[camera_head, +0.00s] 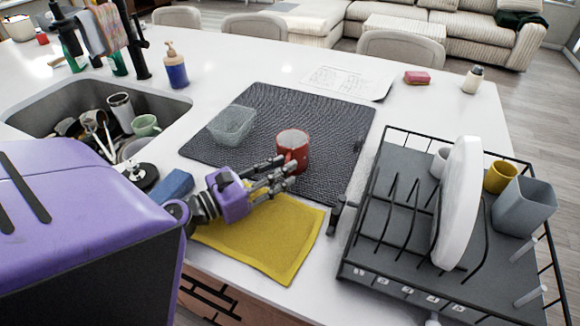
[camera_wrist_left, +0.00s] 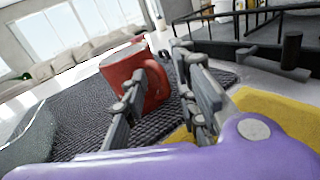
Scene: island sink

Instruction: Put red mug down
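The red mug (camera_head: 292,146) is upright on the dark textured mat (camera_head: 240,95), near its right front part. In the left wrist view the mug (camera_wrist_left: 120,72) has its handle turned toward my fingers. My left gripper (camera_head: 275,176) is low over the mat's front edge, just in front of the mug. Its two fingers are apart in the left wrist view (camera_wrist_left: 160,85), with the handle side of the mug showing beyond and between them. No closed grip on the mug shows. The fingers hide part of the mug's lower front. My right gripper is not in view.
A yellow cloth (camera_head: 265,245) lies under my left gripper. A glass bowl (camera_head: 232,124) stands left of the mug. A dish rack (camera_head: 400,220) with a white plate stands at right. A blue sponge (camera_head: 171,186) and the sink (camera_head: 85,95) are at left. Mat around the mug is clear.

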